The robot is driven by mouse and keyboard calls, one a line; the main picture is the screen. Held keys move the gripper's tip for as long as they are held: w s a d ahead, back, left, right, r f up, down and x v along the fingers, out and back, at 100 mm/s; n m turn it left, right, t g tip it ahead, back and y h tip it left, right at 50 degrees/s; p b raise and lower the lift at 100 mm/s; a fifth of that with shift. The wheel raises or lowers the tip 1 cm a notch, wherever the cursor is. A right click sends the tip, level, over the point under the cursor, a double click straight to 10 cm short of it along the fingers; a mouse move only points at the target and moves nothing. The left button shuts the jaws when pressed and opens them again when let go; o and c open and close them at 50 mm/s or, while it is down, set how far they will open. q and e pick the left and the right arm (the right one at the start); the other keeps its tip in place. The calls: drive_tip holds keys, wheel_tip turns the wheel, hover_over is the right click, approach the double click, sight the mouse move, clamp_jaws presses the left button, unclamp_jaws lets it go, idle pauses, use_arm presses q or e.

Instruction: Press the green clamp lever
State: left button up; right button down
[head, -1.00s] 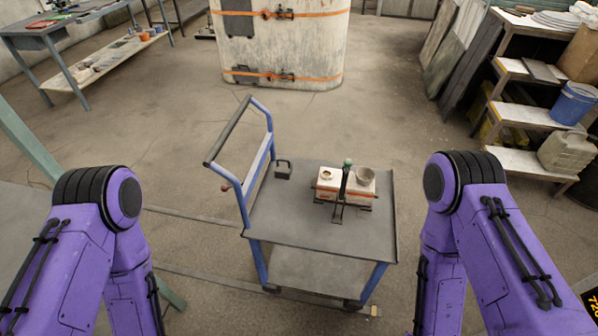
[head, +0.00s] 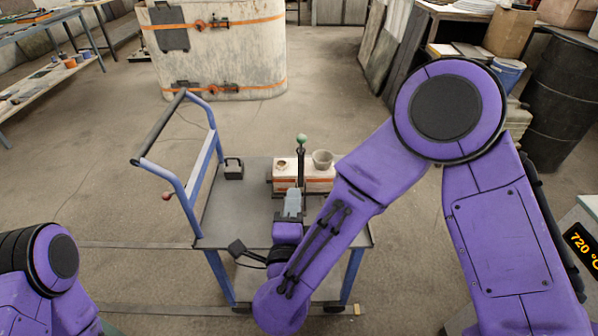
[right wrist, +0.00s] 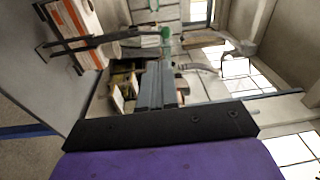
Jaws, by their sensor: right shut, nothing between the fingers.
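The green clamp lever is a black upright bar with a green knob (head: 302,139) on top, standing at the front of the white mould box (head: 286,170) with an orange strap. In the right wrist view the green knob (right wrist: 165,31) is at the top middle, at the end of the dark bar. My right gripper (head: 293,192) is shut and empty, in front of the mould and below the knob. Its grey fingers (right wrist: 157,66) point towards the scene in the wrist view, apart from the knob. The lever's base is partly hidden by the gripper. My left gripper is out of view.
The mould stands on a grey cart (head: 240,215) with a blue handle frame (head: 200,165) at its left. A small black block (head: 233,170) sits on the cart's left. A grey cup (head: 322,159) is on the mould's right part. My right arm hides the cart's right side.

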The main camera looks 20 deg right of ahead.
sight(302, 142)
drive_tip(key=shift+s+r+m+h, duration=0.15)
drive_tip(key=shift+r+m+h, duration=0.15)
drive_tip(key=shift+r+m, duration=0.2)
drive_tip(key=p+x, duration=0.3)
drive_tip(key=x, duration=0.9)
drive_tip(key=shift+w+d, duration=0.15)
drive_tip(key=shift+w, duration=0.2)
drive_tip(key=shift+w+d, duration=0.2)
drive_tip(key=shift+w, duration=0.4)
drive_tip(key=shift+r+p, duration=0.1)
drive_tip(key=shift+p, duration=0.3)
